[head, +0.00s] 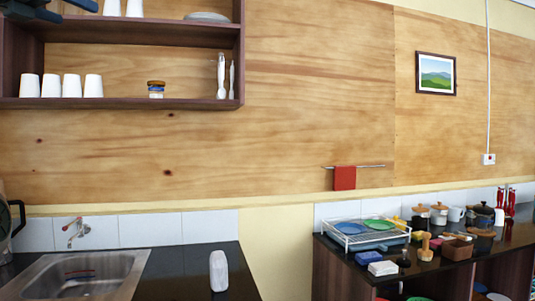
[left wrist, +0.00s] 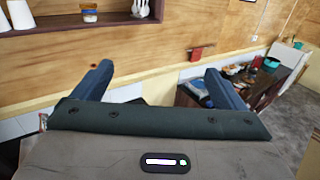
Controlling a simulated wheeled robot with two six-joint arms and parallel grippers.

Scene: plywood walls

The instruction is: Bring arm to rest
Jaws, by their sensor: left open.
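My left gripper (head: 42,9) shows at the top left corner of the head view, dark blue and partly cut off by the frame edge, in front of the wall shelf. In the left wrist view the same left gripper (left wrist: 160,84) has its two blue fingers wide apart, with nothing between them. The plywood wall shows beyond the fingers. My right gripper is in neither view.
A wooden shelf (head: 131,103) holds white cups, a jar and utensils. Below are a sink (head: 128,262) and a dark counter with a white upright object (head: 218,271). At right, a second counter carries a dish rack (head: 338,241), pots and several small items.

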